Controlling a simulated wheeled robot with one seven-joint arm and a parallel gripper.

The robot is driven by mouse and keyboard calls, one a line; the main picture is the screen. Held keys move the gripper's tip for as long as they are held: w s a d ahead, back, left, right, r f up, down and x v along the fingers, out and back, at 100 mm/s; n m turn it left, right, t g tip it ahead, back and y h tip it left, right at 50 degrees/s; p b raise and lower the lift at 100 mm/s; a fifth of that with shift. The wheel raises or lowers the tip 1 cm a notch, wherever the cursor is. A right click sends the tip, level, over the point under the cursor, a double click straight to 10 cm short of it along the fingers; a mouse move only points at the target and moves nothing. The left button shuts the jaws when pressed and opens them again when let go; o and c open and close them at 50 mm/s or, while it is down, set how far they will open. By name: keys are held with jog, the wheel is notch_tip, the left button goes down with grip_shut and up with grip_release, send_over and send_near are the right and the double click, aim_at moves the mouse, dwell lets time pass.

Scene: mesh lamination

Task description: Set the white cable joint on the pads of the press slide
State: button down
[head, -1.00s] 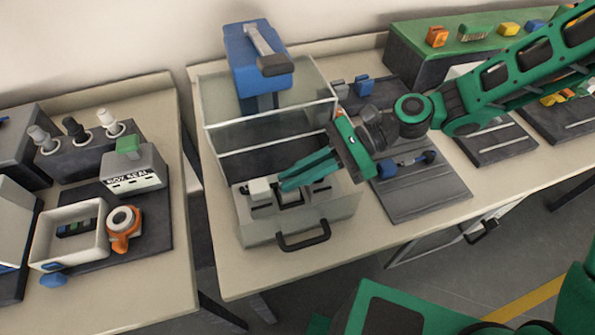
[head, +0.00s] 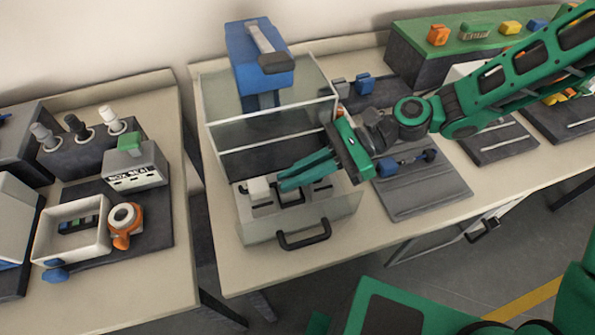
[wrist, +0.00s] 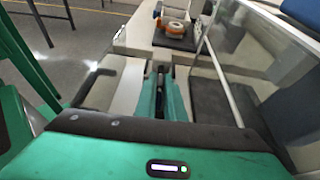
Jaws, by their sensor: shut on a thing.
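The white cable joint (head: 259,187) shows in the head view as a pale block with a dark stub on its left, at the left part of the press slide (head: 258,229). My gripper (head: 281,182) reaches in from the right, its green fingers close together and shut on the joint. The fingers hide part of the slide's top and its pads, so I cannot tell whether the joint touches them. In the wrist view my gripper (wrist: 160,72) shows its fingers close together with a dark piece between their tips; the white block is not clear there.
The press has a blue head (head: 262,72) and clear guard panels (head: 272,126) behind the slide. A dark handle (head: 303,236) sticks out at the slide's front. A grey mat with a blue tool (head: 405,163) lies to the right. A gap separates the left table.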

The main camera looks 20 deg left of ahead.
jog(key=shift+w+d+f, duration=0.15)
jog(key=shift+d+f, duration=0.15)
jog(key=shift+f, duration=0.5)
jog(key=c, duration=1.9)
grip_release()
jog(key=shift+o, duration=0.7)
jog(key=r+v, duration=0.1)
jog(key=v, duration=0.9)
jog(key=shift+w+r, duration=0.15)
jog(key=shift+r, duration=0.2)
notch_tip(320, 180, up, 7)
